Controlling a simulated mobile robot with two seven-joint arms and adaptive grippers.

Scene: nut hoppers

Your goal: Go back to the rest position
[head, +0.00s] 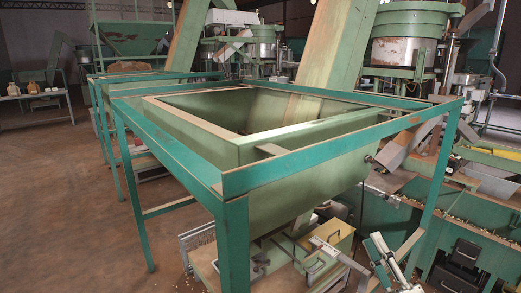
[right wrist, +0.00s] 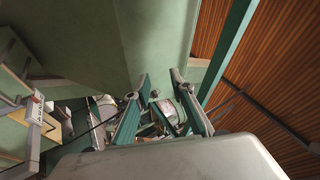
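My right gripper (head: 392,258) is low at the right of the head view, beside the front right of the green hopper frame. In the right wrist view its two fingers (right wrist: 160,85) stand apart with a gap between them, and I see nothing held. The gripper is open. A large green hopper wall (right wrist: 155,40) fills the top of that view beyond the fingers. My left gripper does not show in either view.
The green hopper (head: 310,187) hangs in a teal frame (head: 237,235) close in front. A machine with drawers (head: 458,250) stands at the right. A second green hopper (head: 130,40) is behind. Brown floor (head: 60,220) at the left is open, with a small table (head: 40,95) further back.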

